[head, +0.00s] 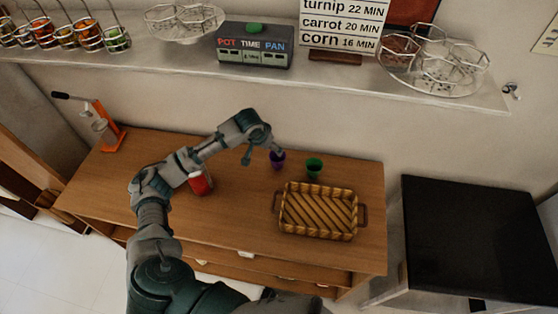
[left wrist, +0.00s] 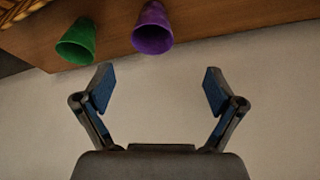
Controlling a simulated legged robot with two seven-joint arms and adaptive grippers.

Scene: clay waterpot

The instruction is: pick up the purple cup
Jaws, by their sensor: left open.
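The purple cup (head: 277,159) stands on the wooden table near its back edge, partly covered by my left gripper in the head view. It also shows in the left wrist view (left wrist: 152,30), at the top, beyond the fingertips and roughly between them. My left gripper (head: 262,148) is beside and above the cup in the head view. In the left wrist view its two blue-padded fingers (left wrist: 158,90) are spread apart with nothing between them. My right gripper does not show.
A green cup (head: 314,167) stands just right of the purple cup. A woven basket (head: 318,211) sits in front of them. A red can (head: 201,183) is on the left, partly behind my arm. A shelf (head: 200,58) runs above the table.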

